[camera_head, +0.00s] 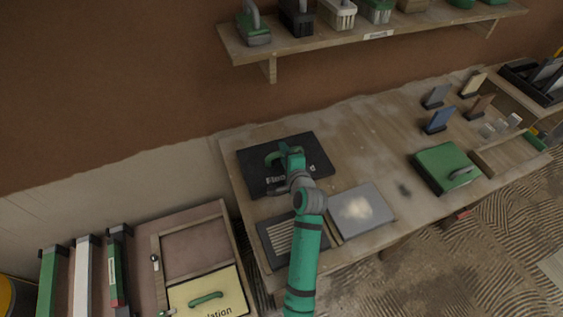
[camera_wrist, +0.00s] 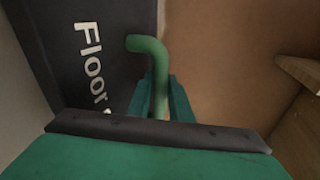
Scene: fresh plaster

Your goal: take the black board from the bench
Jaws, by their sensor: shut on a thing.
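The black board (camera_head: 318,156) lies at the back left of the bench (camera_head: 345,130), with pale lettering partly covered by my gripper. In the wrist view the board (camera_wrist: 120,25) shows the word "Floor" and a bent green handle (camera_wrist: 146,44). My gripper (camera_head: 289,156) is over the board and shut on its green handle; its fingers also show in the wrist view (camera_wrist: 160,98). I cannot tell whether the board touches the bench or is slightly clear of it.
A dark slatted tray (camera_head: 273,238) and a grey board with plaster (camera_head: 362,212) lie in front. A green box (camera_head: 446,166) and small upright blocks (camera_head: 438,121) stand to the right. A loaded shelf (camera_head: 380,35) hangs above. A cabinet (camera_head: 193,220) stands left.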

